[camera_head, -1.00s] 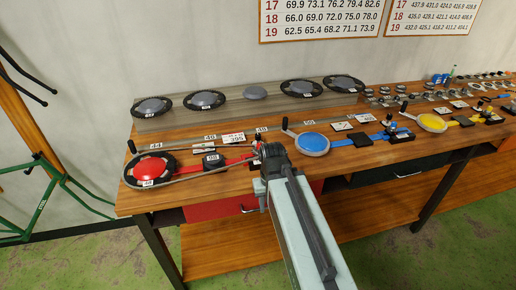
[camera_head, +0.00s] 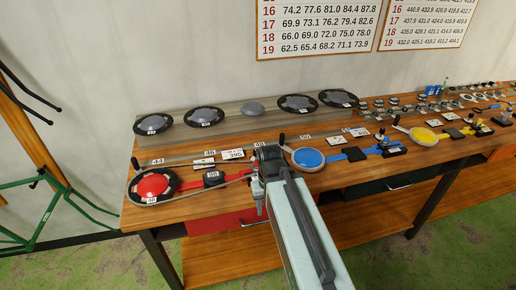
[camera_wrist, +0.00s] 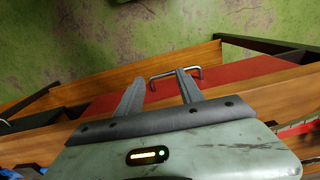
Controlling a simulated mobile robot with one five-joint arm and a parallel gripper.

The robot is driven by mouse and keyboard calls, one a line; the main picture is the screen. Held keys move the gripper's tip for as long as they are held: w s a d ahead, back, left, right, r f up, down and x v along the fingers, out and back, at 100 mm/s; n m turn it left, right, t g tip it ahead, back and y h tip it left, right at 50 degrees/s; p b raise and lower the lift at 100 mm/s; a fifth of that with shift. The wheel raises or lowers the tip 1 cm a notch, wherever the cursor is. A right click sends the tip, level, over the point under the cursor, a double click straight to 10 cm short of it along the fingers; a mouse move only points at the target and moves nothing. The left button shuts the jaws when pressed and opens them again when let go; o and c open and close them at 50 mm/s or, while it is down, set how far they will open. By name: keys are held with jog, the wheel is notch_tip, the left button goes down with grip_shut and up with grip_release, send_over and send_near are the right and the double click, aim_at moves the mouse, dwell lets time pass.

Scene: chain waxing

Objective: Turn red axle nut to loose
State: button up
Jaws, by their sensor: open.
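The red rig lies on the bench at the left: a red disc (camera_head: 153,185) in a black chainring, with a red bar (camera_head: 190,185) running right past a black block (camera_head: 213,178). The bar's right end is behind my arm, so the red axle nut cannot be made out. My gripper hangs at the bench's front edge, beside that right end. In the wrist view my gripper (camera_wrist: 159,77) is open and empty, its two grey fingers apart over the bench's front edge and the red drawer (camera_wrist: 120,98). Part of the red bar (camera_wrist: 297,128) shows at the right.
A blue rig (camera_head: 308,158) and a yellow rig (camera_head: 424,135) lie farther right on the bench. Several chainrings and a grey disc (camera_head: 253,108) stand along the back. The drawer's metal handle (camera_wrist: 176,73) sits just beyond my fingers in the wrist view.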

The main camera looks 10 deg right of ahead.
notch_tip(320, 180, up, 8)
jog(key=p, duration=0.6)
jog(key=w+r+m+p, duration=0.1)
jog(key=w, duration=0.5)
jog(key=w+r+m+p, duration=0.1)
jog(key=w+r+p, duration=0.1)
jog(key=w, duration=0.5)
jog(key=w+r+m+p, duration=0.1)
jog(key=w+r+p, duration=0.1)
jog(key=w, duration=0.5)
jog(key=shift+w+d+r+m, duration=0.15)
jog(key=shift+d+m, duration=0.15)
notch_tip(320, 180, down, 8)
jog(key=b, duration=0.8)
grip_shut()
